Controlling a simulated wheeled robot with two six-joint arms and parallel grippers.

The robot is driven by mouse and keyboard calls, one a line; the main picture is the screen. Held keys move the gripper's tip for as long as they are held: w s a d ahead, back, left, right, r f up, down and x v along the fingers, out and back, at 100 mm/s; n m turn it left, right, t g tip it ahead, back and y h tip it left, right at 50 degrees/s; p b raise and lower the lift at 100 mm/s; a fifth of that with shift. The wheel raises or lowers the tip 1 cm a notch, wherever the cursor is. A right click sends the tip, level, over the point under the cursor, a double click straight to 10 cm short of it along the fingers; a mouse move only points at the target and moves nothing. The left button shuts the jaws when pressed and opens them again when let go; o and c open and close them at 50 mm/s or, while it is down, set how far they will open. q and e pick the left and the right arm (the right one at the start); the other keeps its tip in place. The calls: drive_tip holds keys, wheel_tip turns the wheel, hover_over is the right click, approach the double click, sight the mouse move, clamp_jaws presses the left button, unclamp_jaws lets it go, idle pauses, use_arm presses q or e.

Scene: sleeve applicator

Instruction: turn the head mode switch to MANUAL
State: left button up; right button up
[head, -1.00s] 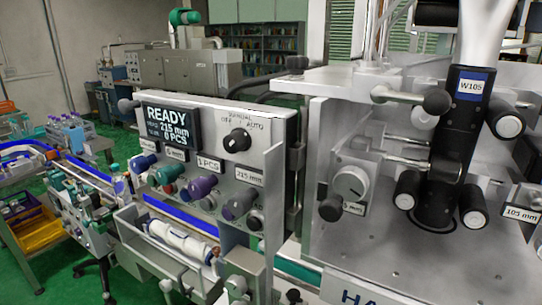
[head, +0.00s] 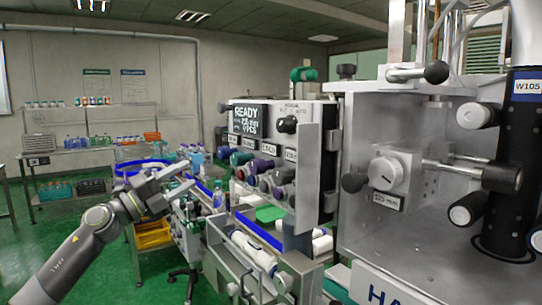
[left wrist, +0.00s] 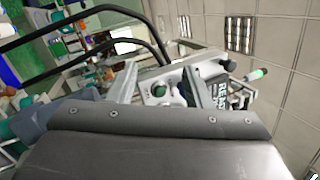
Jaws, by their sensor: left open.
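The mode switch (head: 287,125) is a round black knob at the top right of the grey control panel, below small lettering. Its pointer direction is too small to tell now. My left gripper (head: 188,180) is open and empty, to the left of the panel and lower than the switch, apart from it. In the left wrist view, my left gripper's fingers (left wrist: 160,88) stand apart, with part of the machine and dark and green knobs showing beyond them. The display (left wrist: 207,100) shows there turned sideways. My right gripper is not in view.
The READY display (head: 248,119) is left of the switch. Several coloured knobs (head: 262,165) sit below it. A metal plate (head: 307,180) stands at the panel's right edge. The larger machine housing (head: 375,245) is on the right. Bottles (head: 218,195) stand near the gripper.

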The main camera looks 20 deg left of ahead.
use_arm(q)
drive_tip(key=s+d+r+m+g+h+b, duration=0.25)
drive_tip(key=s+d+r+m+g, duration=0.25)
drive_tip(key=s+d+r+m, duration=0.5)
drive_tip(key=m+y+b, duration=0.3)
drive_tip(key=m+y, duration=0.1)
drive_tip(key=m, duration=0.3)
approach(280, 125)
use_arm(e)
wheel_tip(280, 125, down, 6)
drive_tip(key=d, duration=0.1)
use_arm(q)
drive_tip(key=shift+t+h, duration=0.25)
drive_tip(key=shift+t, duration=0.05)
drive_tip(key=shift+f+p+x, duration=0.2)
drive_tip(key=shift+p+x, duration=1.9)
drive_tip(key=shift+p, duration=0.5)
drive_tip(key=shift+f+p+x, duration=0.2)
drive_tip(key=shift+p+x, duration=1.95)
drive_tip(key=shift+p, duration=0.45)
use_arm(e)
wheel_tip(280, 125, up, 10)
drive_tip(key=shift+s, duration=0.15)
use_arm(q)
clamp_jaws()
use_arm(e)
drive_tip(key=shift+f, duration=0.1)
